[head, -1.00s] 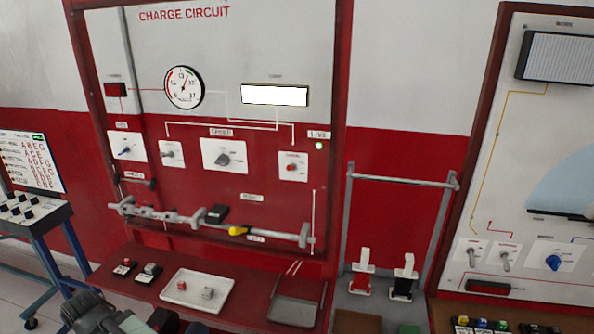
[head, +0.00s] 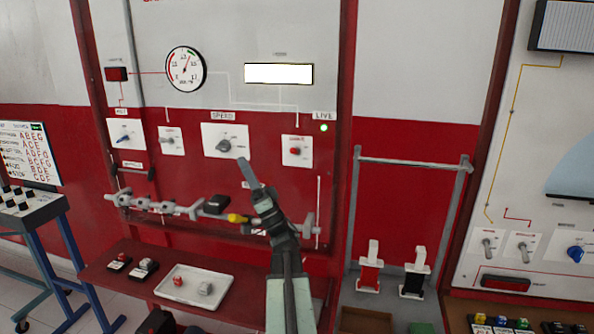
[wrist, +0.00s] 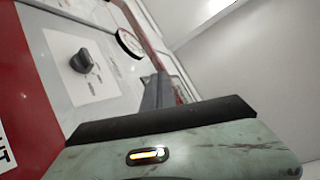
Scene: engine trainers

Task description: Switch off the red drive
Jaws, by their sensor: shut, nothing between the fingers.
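The red-framed panel (head: 265,105) carries a white SPEED plate with a dark rotary knob (head: 225,146). To its right is a red button (head: 295,151) on a white plate, with a lit green lamp (head: 324,128) under the LIVE label. In the wrist view, a dark knob (wrist: 82,61) shows left of my fingers (wrist: 154,90).
A round gauge (head: 186,68) and a lit white display (head: 278,73) sit above. A grey rail (head: 160,205) with a yellow-tipped part crosses below. A white tray (head: 222,277) lies on the red shelf. A grey frame (head: 413,165) stands right of the panel.

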